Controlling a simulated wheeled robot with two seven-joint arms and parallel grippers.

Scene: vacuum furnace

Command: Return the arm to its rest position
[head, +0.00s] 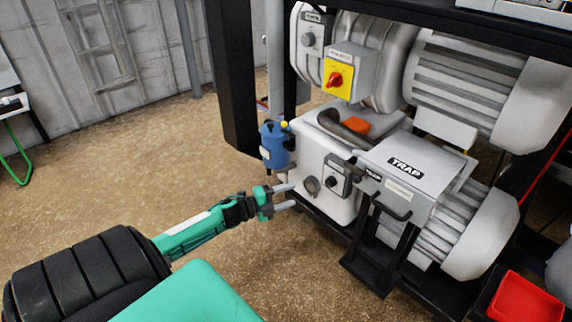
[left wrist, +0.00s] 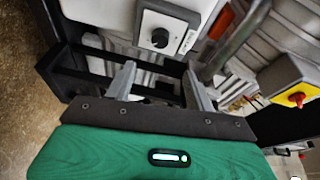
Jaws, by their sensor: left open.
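My left gripper (head: 286,196) reaches in from the lower left in the head view, on a green arm. Its two grey fingers are apart with nothing between them. The fingertips are in front of the lower left of the pump unit (head: 318,165), close to its white housing; I cannot tell whether they touch. In the left wrist view, the open fingers (left wrist: 160,85) point toward a grey control box with a black knob (left wrist: 160,38). My right gripper does not show.
A box marked TRAP (head: 420,185) with a black handle juts out right of the gripper. A blue canister (head: 276,145) stands just above it. A yellow switch box with a red knob (head: 338,80) is higher. A red tray (head: 525,300) lies lower right. The floor at left is clear.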

